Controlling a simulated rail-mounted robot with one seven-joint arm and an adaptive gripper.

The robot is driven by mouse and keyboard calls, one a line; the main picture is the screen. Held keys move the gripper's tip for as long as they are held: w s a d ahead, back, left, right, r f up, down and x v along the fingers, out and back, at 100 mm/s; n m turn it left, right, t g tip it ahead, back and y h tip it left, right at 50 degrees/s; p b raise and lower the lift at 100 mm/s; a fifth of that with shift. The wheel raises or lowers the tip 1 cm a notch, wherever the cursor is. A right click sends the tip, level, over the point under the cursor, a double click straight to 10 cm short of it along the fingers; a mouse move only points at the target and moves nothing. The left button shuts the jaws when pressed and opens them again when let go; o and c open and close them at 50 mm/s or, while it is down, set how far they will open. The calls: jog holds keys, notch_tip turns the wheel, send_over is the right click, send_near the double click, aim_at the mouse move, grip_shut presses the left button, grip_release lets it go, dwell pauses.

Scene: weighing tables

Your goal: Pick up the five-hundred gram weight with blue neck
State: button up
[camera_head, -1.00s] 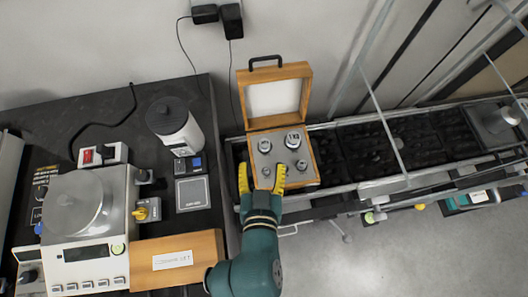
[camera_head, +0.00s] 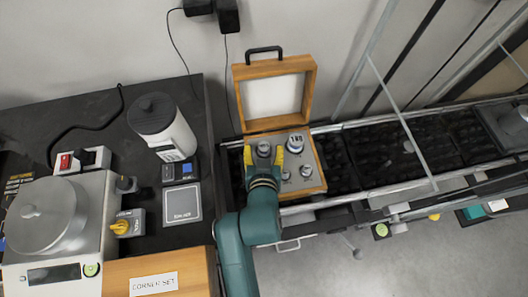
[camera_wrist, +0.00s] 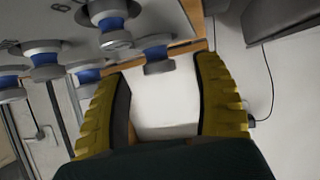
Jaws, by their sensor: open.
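Several silver weights stand in an open wooden box (camera_head: 317,168). In the head view, one weight (camera_head: 263,147) is at the back left, and a larger one (camera_head: 296,142) is at the back right. Two smaller ones (camera_head: 306,170) are in front. My open gripper (camera_head: 264,156) has its yellow fingers on either side of the back-left weight. In the wrist view, several weights show blue necks; one blue-necked weight (camera_wrist: 155,53) appears between and just beyond my fingertips (camera_wrist: 163,68). I cannot read which weight is five hundred grams. My gripper holds nothing.
The box's raised lid (camera_head: 273,98) stands behind the weights. At left are a balance (camera_head: 60,225), a white cylinder with a dark cap (camera_head: 165,125) and a wooden block marked "CORNER SET" (camera_head: 155,283). A metal rail runs along the right.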

jog(key=x, duration=0.2)
jog(key=shift+w, duration=0.35)
jog(key=shift+s, duration=0.1)
grip_shut()
